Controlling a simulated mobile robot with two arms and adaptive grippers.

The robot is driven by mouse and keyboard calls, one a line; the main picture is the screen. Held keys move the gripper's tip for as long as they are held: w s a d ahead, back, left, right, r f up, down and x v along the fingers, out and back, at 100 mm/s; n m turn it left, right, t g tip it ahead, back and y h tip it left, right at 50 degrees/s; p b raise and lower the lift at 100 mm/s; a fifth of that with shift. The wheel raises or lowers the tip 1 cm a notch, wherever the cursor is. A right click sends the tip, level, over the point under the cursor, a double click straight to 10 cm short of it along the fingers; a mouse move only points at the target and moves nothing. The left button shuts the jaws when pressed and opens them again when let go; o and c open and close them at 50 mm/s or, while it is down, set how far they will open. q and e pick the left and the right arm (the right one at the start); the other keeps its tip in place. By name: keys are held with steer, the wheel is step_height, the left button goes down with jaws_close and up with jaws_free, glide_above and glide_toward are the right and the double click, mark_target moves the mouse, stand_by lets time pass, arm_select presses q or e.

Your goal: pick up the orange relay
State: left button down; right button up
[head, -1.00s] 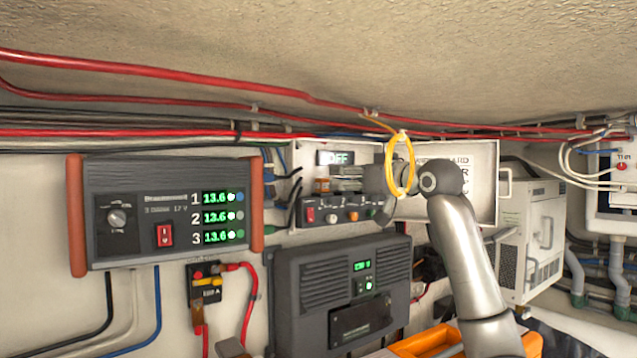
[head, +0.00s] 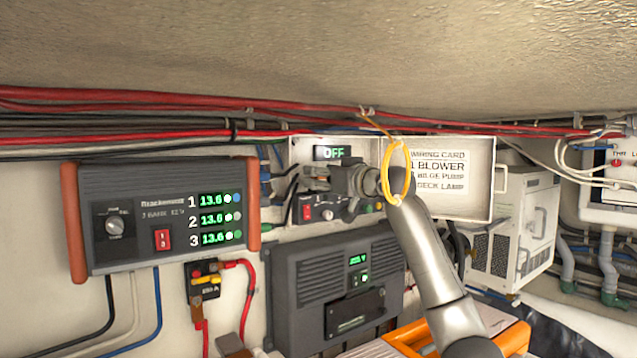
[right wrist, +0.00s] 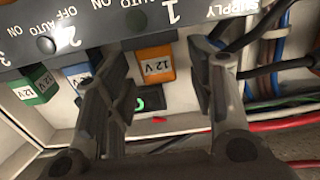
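The orange relay (right wrist: 154,65), labelled 12 V, sits in the panel row in the right wrist view, which shows the panel upside down. My right gripper (right wrist: 160,90) is open, with one finger on each side of the relay and visible gaps between. In the head view the right gripper (head: 312,184) reaches into the open white box (head: 455,203) above the switch panel (head: 352,210). There the gripper mostly hides the relays. My left gripper is not in view.
A blue relay (right wrist: 78,75) and a green relay (right wrist: 38,86) stand beside the orange one. Cables (right wrist: 280,75) run close by the right finger. A yellow ring (head: 397,172) hangs in front of my right arm. Red cables (head: 200,105) cross above.

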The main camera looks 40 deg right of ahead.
steer(key=c, duration=0.9)
steer(key=shift+r, duration=0.1)
steer(key=shift+r, duration=0.8)
step_height(320, 180, up, 2)
steer(key=s+a+b, duration=0.1)
steer(key=s+b, duration=0.1)
steer(key=s, duration=0.8)
steer(key=s+a+b, duration=0.1)
steer(key=s+b, duration=0.2)
steer(key=s, duration=0.8)
steer(key=s+a+b, duration=0.1)
steer(key=s+b, duration=0.2)
steer(key=s, duration=0.8)
steer(key=shift+a+f, duration=0.1)
steer(key=shift+a, duration=0.2)
